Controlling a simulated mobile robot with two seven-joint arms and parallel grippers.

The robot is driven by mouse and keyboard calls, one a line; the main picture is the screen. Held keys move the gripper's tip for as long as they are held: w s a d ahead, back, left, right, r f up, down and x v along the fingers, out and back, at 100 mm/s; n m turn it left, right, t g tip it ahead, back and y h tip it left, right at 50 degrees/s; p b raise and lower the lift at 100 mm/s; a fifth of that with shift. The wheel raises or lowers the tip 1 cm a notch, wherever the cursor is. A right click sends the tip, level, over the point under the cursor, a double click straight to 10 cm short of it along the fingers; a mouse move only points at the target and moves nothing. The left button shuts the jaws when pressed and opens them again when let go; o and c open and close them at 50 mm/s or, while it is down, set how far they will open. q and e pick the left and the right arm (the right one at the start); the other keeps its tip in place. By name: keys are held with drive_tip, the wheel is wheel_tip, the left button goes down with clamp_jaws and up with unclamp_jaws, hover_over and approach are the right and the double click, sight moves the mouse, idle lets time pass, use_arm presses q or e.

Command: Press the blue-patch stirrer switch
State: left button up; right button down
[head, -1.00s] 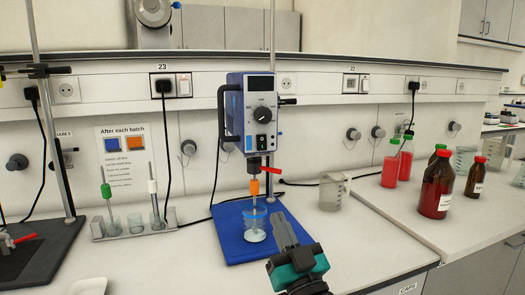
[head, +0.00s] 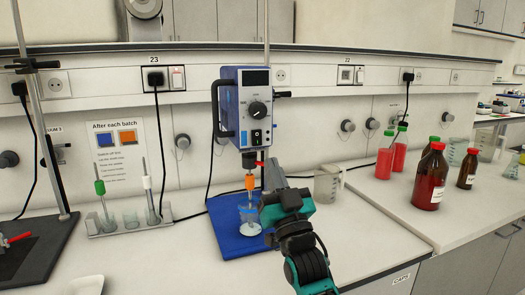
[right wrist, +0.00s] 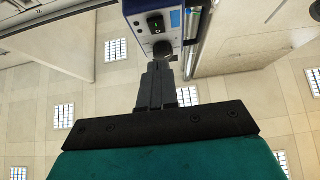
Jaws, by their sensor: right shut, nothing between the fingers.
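The blue and grey stirrer (head: 231,106) hangs on its stand in the head view, with a dial and a dark rocker switch (head: 257,137) low on its front. A small blue patch (head: 244,137) sits left of the switch. My right gripper (head: 270,163) is shut and empty, its tips just below and right of the switch, pointing up at the stirrer. I see no clear contact. My left gripper is out of view.
A beaker (head: 249,226) stands on the blue stand base (head: 233,239) under the orange-marked shaft. My right forearm passes in front of the bench. A jug (head: 327,184) and red bottles (head: 428,178) stand to the right.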

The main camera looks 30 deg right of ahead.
sight(257, 141)
drive_tip(key=w, duration=0.1)
drive_tip(key=w+r, duration=0.1)
drive_tip(key=w, duration=0.1)
drive_tip(key=w+d, duration=0.1)
drive_tip(key=w, duration=0.1)
drive_tip(key=shift+d+r, duration=0.1)
drive_tip(key=shift+r, duration=0.25)
drive_tip(key=shift+w+d+f+p, duration=0.15)
drive_tip(key=shift+w+p, duration=0.15)
drive_tip(key=shift+w, duration=0.3)
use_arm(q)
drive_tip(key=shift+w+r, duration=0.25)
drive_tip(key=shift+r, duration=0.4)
use_arm(e)
drive_tip(key=shift+w+f+b, duration=0.25)
drive_tip(key=shift+f+b, duration=0.05)
drive_tip(key=shift+b, duration=0.75)
drive_tip(key=shift+r+t+p, duration=0.25)
drive_tip(key=shift+t+p, duration=0.05)
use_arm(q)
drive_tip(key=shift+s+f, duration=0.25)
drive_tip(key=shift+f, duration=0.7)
